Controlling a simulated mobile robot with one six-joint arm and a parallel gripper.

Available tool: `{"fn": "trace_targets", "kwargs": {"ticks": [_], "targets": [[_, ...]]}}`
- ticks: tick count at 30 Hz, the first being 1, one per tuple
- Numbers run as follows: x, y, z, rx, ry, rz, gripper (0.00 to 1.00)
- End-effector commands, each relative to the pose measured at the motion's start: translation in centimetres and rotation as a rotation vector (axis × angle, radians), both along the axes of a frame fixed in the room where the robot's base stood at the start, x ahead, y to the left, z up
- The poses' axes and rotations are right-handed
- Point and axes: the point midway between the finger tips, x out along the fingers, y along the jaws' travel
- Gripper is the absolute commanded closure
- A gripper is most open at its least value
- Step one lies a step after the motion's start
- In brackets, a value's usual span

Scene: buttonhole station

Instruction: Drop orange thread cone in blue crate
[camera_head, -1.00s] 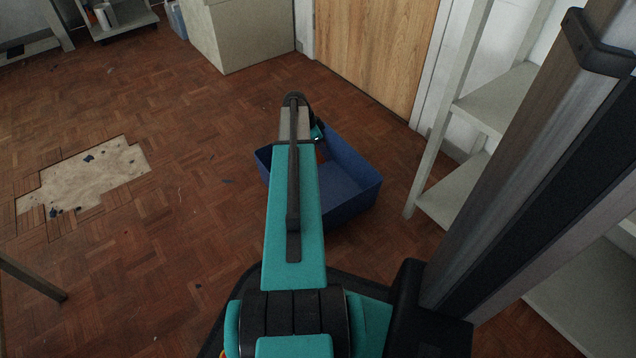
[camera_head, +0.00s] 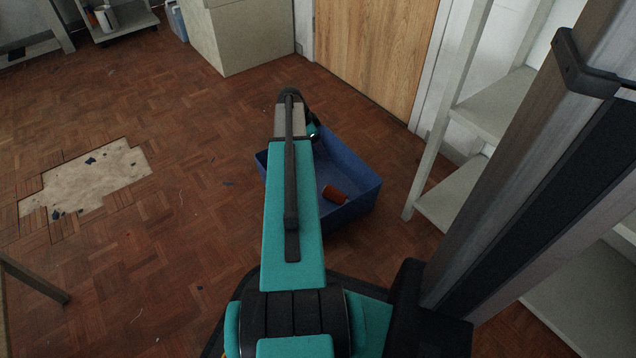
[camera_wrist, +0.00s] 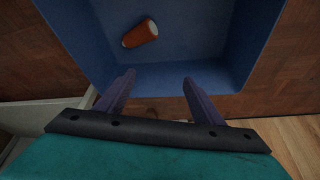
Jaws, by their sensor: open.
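The orange thread cone (camera_head: 334,195) lies on its side on the floor of the blue crate (camera_head: 364,194). The crate (camera_wrist: 180,78) stands on the floor. My gripper (camera_wrist: 158,84) is open and empty, its two fingers spread near one wall of the crate. In the head view my arm hides the gripper fingers and part of the crate's left side.
A pale shelf unit (camera_head: 440,190) stands right of the crate. A wooden door (camera_head: 375,50) and a pale cabinet (camera_head: 245,35) are behind. A bare patch (camera_head: 85,180) with dark scraps breaks the parquet at left. The floor between patch and crate is mostly clear.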

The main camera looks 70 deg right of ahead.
Motion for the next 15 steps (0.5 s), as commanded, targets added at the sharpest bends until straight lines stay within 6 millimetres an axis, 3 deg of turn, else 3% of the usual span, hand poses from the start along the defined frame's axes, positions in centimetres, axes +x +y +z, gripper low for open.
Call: {"fn": "trace_targets", "kwargs": {"ticks": [1, 15], "targets": [[0.3, 0.3, 1.2, -0.001, -0.001, 0.002, 0.39], [2.5, 2.0, 7.8, -0.001, -0.001, 0.001, 0.39]]}}
